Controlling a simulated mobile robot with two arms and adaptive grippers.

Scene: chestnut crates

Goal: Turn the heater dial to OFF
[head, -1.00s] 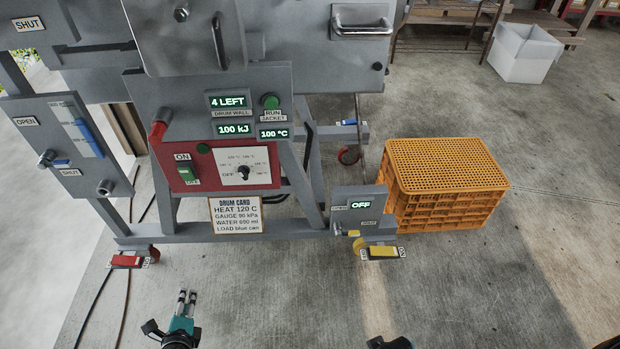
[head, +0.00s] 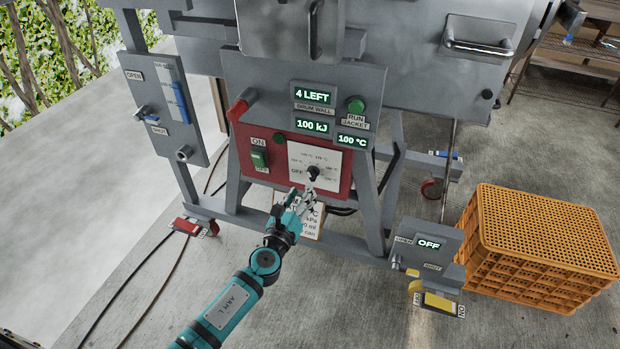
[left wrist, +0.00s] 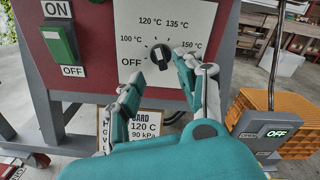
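The heater dial (head: 313,173) is a black knob on a white scale plate, set in the red panel (head: 266,180). In the left wrist view the dial (left wrist: 160,55) has OFF at its lower left, with temperature marks from 100 to 150 °C around it. The knob is not turned toward OFF; its exact setting is too small to tell. My left gripper (head: 301,195) is just below and in front of the dial. In the left wrist view its fingers (left wrist: 157,82) are spread with nothing between them, the right fingertip close to the knob. My right gripper is not in view.
A green ON/OFF switch (head: 259,159) sits left of the dial, and a red handle (head: 238,108) is above it. The drum card (head: 310,228) hangs below, partly behind my gripper. An orange crate (head: 540,225) stands on the floor at right.

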